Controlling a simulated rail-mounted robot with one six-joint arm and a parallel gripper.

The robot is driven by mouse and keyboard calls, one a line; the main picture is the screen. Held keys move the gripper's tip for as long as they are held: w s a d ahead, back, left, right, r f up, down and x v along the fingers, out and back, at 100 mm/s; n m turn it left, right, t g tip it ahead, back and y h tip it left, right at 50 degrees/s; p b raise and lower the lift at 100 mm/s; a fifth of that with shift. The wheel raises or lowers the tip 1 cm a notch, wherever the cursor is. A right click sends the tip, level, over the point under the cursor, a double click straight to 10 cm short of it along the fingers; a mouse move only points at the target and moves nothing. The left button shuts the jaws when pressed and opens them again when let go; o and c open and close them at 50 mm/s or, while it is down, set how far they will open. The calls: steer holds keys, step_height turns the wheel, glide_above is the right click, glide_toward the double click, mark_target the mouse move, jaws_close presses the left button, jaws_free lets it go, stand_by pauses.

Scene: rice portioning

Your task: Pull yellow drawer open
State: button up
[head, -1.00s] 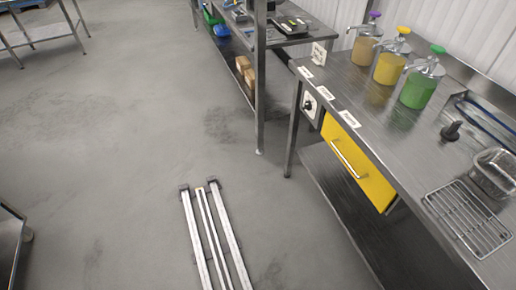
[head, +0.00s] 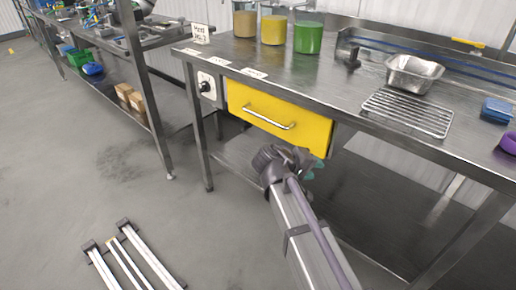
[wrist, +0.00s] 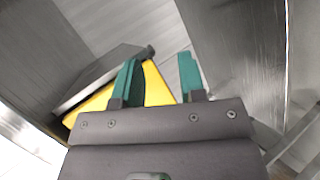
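The yellow drawer (head: 300,131) sits under the metal worktop. Its front looks in line with the table edge, so it appears closed. A silver bar handle (head: 268,117) runs across the front. My gripper (head: 312,164) is below and in front of the drawer's lower right part, apart from the handle. In the wrist view my gripper (wrist: 160,74) has its two green fingers spread with nothing between them. Part of the yellow drawer (wrist: 156,88) shows behind the left finger. I cannot make out the handle in the wrist view.
On the worktop (head: 330,75) stand yellow (head: 272,30) and green (head: 308,38) dispensers, a wire rack (head: 408,112) and a metal container (head: 414,72). A dial panel (head: 208,87) is left of the drawer. A lower shelf (head: 240,155) lies beneath.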

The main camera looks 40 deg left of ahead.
steer(key=s+a+f+n+t+y+b, duration=0.25)
steer(key=a+t, duration=0.25)
steer(key=a, duration=0.9)
steer(key=n+t+y, duration=0.2)
steer(key=n+t, duration=0.1)
steer(key=t, duration=0.2)
glide_toward(262, 118)
steer(key=shift+g+h, duration=0.25)
steer(key=shift+g, duration=0.05)
steer(key=w, duration=0.3)
steer(key=w+r+p, duration=0.1)
steer(key=w, duration=0.3)
steer(key=w+r, duration=0.1)
steer(key=w, duration=0.2)
steer(key=shift+w+a+r+p, duration=0.1)
steer(key=shift+w+a+p, duration=0.1)
steer(key=shift+p, duration=0.15)
steer(key=shift+d, duration=0.1)
jaws_close()
